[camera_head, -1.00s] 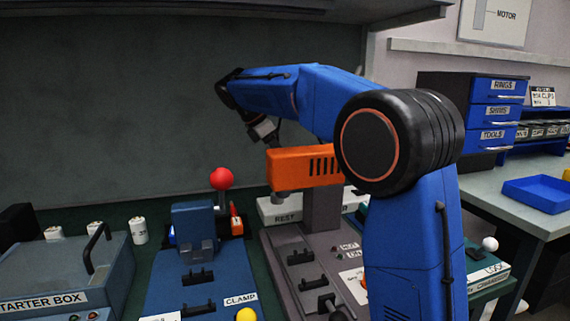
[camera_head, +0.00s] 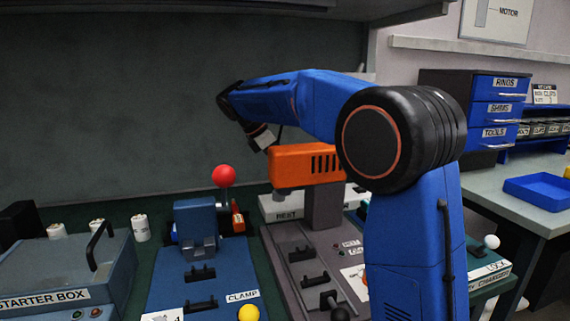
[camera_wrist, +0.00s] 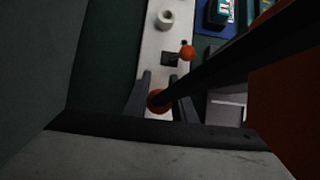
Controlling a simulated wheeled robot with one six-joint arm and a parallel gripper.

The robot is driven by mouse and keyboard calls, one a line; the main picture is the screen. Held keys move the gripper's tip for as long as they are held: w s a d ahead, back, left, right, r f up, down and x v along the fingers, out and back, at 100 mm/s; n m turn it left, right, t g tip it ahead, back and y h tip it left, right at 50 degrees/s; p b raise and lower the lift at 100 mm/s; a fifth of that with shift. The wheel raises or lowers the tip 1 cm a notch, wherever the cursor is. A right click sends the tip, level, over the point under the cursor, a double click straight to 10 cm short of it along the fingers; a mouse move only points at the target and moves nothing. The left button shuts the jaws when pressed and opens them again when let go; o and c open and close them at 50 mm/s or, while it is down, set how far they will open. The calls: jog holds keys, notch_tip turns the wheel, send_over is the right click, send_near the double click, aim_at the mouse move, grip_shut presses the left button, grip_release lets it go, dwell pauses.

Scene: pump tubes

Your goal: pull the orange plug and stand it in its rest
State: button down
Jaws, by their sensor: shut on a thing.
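In the wrist view, my gripper (camera_wrist: 162,98) is shut on the orange plug (camera_wrist: 158,101), whose round orange top shows between the two dark fingers. It is over a pale strip (camera_wrist: 152,62). Whether the plug's lower end touches the strip is hidden. A dark square opening (camera_wrist: 170,58) and a pale ring (camera_wrist: 165,19) are farther up the strip. In the head view, a pale block labelled REST (camera_head: 285,214) stands behind the press-like machine. My fingers and the plug are hidden there behind the machine's orange head (camera_head: 300,165).
A second small orange ball (camera_wrist: 187,52) is beside the square opening. A dark bar crosses close to my gripper's right side. In the head view, a blue clamp (camera_head: 196,222) with a red ball knob (camera_head: 223,175) stands to the left, near the starter box (camera_head: 65,265).

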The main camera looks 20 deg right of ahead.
jog(key=shift+f, duration=0.95)
jog(key=shift+f, duration=1.8)
dwell(0.9)
jog(key=c, duration=1.4)
grip_release()
jog(key=v, duration=1.7)
jog(key=shift+r, duration=0.15)
